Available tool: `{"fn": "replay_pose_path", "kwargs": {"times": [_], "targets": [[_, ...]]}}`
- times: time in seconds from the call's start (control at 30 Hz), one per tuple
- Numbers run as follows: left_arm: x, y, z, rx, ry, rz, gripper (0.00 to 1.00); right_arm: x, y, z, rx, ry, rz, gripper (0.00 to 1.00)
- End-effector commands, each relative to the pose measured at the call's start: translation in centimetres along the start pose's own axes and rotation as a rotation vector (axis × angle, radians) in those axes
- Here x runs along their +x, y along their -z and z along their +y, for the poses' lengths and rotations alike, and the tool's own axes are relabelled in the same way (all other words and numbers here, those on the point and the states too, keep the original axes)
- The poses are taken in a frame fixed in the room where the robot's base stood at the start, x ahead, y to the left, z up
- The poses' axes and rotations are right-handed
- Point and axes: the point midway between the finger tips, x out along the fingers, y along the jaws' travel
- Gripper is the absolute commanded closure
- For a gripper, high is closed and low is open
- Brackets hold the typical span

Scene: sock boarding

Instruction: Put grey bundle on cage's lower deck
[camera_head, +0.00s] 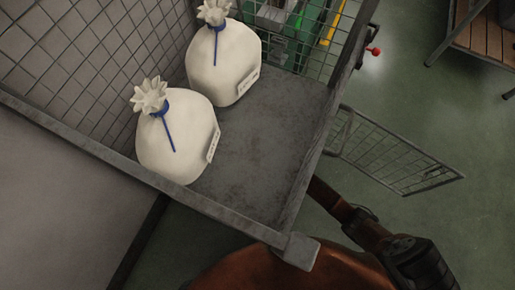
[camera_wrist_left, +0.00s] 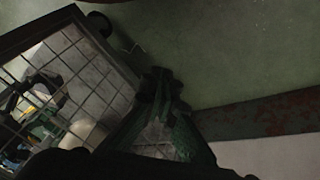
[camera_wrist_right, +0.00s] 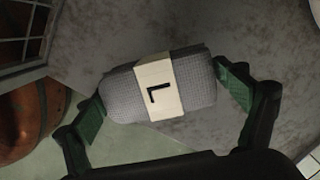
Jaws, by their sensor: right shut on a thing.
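The grey bundle (camera_wrist_right: 120,97) is a knitted roll with a cream band marked "L", in the right wrist view. My right gripper (camera_wrist_right: 163,98) is shut on it, one finger at each end. A plain grey deck surface (camera_wrist_right: 270,45) lies behind the bundle; whether the bundle touches it I cannot tell. The wire cage (camera_head: 85,60) fills the left and middle of the head view, with a grey deck (camera_head: 265,150) in it. In the left wrist view, my left gripper (camera_wrist_left: 160,85) has its fingertips together and nothing seen between them. Neither gripper shows in the head view.
Two white sacks with blue ties, a rear one (camera_head: 225,70) and a front one (camera_head: 175,140), stand on the deck's left side. The deck's right side is bare. A mesh gate (camera_head: 395,155) hangs open at right. A wooden-topped bench (camera_head: 490,35) stands far right.

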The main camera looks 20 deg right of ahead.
Motion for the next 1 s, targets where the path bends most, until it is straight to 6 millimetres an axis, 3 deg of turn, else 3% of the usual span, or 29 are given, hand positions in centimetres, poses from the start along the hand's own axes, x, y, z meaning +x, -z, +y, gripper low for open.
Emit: {"fn": "replay_pose_path", "kwargs": {"times": [0.03, 0.33, 0.5, 0.6, 1.0], "targets": [[1.0, 0.0, 0.2, -0.003, -0.008, 0.017, 1.0, 0.8, -0.1, 0.0, 0.001, 0.0, -0.003, 0.42], [3.1, 0.9, 0.8, -0.014, -0.033, 0.103, 1.0, 2.5, 0.1, -0.1, 0.0, 0.002, -0.003, 0.42], [5.6, 0.9, 0.4, -0.011, -0.032, 0.185, 1.0, 4.8, 0.4, 0.1, 0.002, -0.002, -0.004, 0.42], [6.4, 0.7, -0.1, 0.001, -0.022, 0.219, 1.0, 4.9, 0.2, -0.2, -0.001, 0.002, -0.005, 0.42], [6.6, 0.8, -0.5, 0.01, -0.016, 0.251, 1.0, 4.7, 0.2, -0.5, -0.002, 0.006, -0.002, 0.42]]}}
